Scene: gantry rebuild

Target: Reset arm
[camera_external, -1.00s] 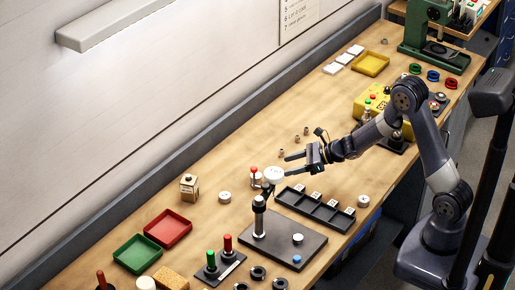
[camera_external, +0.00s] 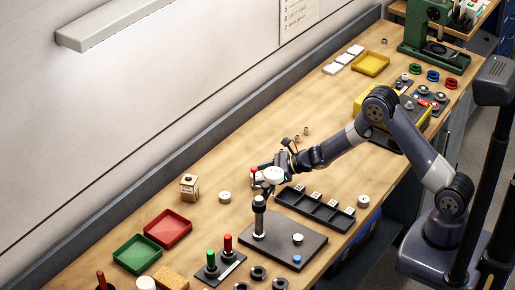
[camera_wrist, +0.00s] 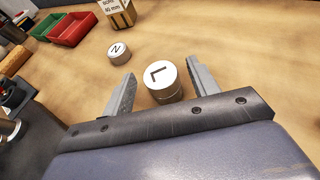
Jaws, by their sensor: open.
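In the wrist view my gripper (camera_wrist: 160,84) is open, with one finger on each side of a white cylinder marked L (camera_wrist: 163,82). The cylinder stands upright on the wood. My arm reaches left across the bench from its base at the right.
A cylinder marked N (camera_wrist: 120,53) stands nearby. A black slotted rack (camera_external: 315,209) lies to the right. Red (camera_external: 168,228) and green trays (camera_external: 137,254) are at the left.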

